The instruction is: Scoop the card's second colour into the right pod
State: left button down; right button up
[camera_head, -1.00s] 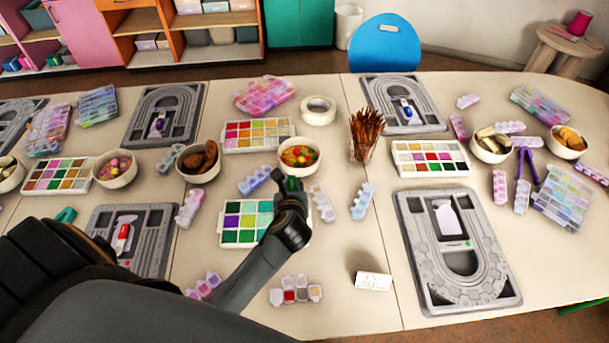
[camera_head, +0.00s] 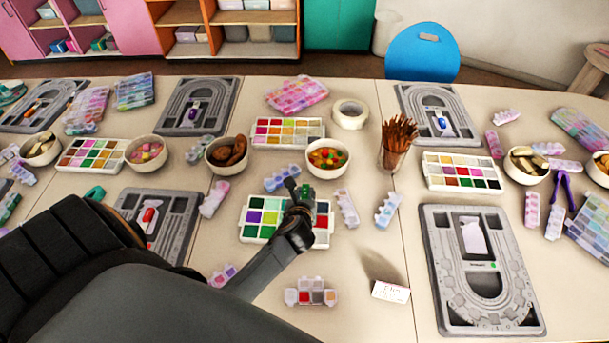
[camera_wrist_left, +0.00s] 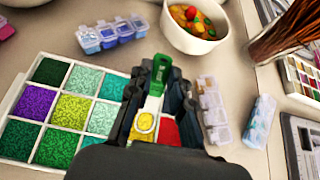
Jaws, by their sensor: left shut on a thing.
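My left gripper (camera_head: 300,193) is shut on a green-handled scoop (camera_wrist_left: 158,78), above the right side of a white bead tray (camera_head: 242,238). In the left wrist view, the scoop's pale-rimmed bowl is over a yellow area beside red beads. I cannot tell whether the yellow is in the bowl or below it. The tray also shows green, teal, purple and yellow-green beads, and the gripper hides part of it. A small white card (camera_head: 391,292) stands at the front; its writing is unreadable. An open pod strip (camera_head: 311,292) left of it shows red and greyish cells. My right gripper is out of view.
A bowl of mixed beads (camera_head: 327,158) stands just behind the tray. Closed pod strips (camera_head: 346,208) and a cup of brown sticks (camera_head: 396,145) are to the right. A grey bead board (camera_head: 440,275) lies right of the card.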

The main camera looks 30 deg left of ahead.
aim_at(306, 187)
pick_arm(q)
jog(key=shift+w+r, duration=0.1)
jog(key=shift+r, duration=0.2)
jog(key=p, duration=0.1)
jog(key=g+p, duration=0.1)
jog(key=p, duration=0.1)
jog(key=shift+w+a+r+h, duration=0.1)
jog(key=shift+w+a+h, duration=0.2)
jog(key=shift+h, duration=0.1)
jog(key=g+p, duration=0.1)
jog(key=w+g+h+p, duration=0.1)
jog(key=p, duration=0.1)
jog(key=shift+a+r+g, duration=0.1)
jog(key=shift+a+g, duration=0.1)
jog(key=shift+g, duration=0.1)
jog(key=p, duration=0.1)
jog(key=g+h+p, duration=0.1)
jog(key=p, duration=0.1)
jog(key=shift+w+a+r, duration=0.15)
jog(key=shift+w+r, duration=0.1)
jog(key=shift+r, duration=0.15)
jog(key=shift+w+a+r+g+p, duration=0.1)
jog(key=shift+g+p, duration=0.2)
jog(key=shift+p, duration=0.35)
